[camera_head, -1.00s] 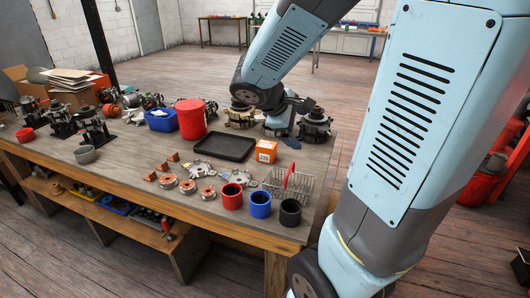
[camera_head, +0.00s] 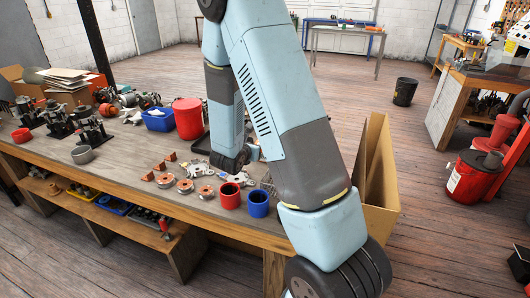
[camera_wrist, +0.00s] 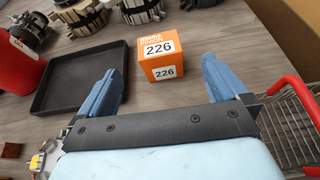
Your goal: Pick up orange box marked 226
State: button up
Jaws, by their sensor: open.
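The orange box marked 226 (camera_wrist: 161,57) stands on the workbench in the wrist view, with white label faces reading 226. My gripper (camera_wrist: 160,78) is open, its two blue fingers spread wide. The box lies just beyond and between the fingertips, and the gap between them is empty. I cannot tell whether the fingers are level with the box or above it. In the head view my arm hides the box and the gripper.
A black tray (camera_wrist: 88,80) lies left of the box, and a wire basket with a red handle (camera_wrist: 290,125) stands at the right. Red (camera_head: 230,196) and blue (camera_head: 258,203) cups stand near the bench's front edge. Stator parts (camera_wrist: 137,10) sit behind the box.

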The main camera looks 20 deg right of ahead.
jog(key=shift+n, duration=0.3)
jog(key=x, duration=0.5)
jog(key=f+x, duration=0.1)
jog(key=x, duration=0.2)
jog(key=shift+w+a+f, duration=0.1)
jog(key=shift+w+a, duration=0.05)
jog(key=shift+w, duration=0.25)
jog(key=shift+x, duration=2.7)
jog(key=shift+s+f, duration=0.15)
jog(key=shift+f, duration=0.05)
jog(key=shift+c, duration=0.4)
jog(key=c, duration=0.9)
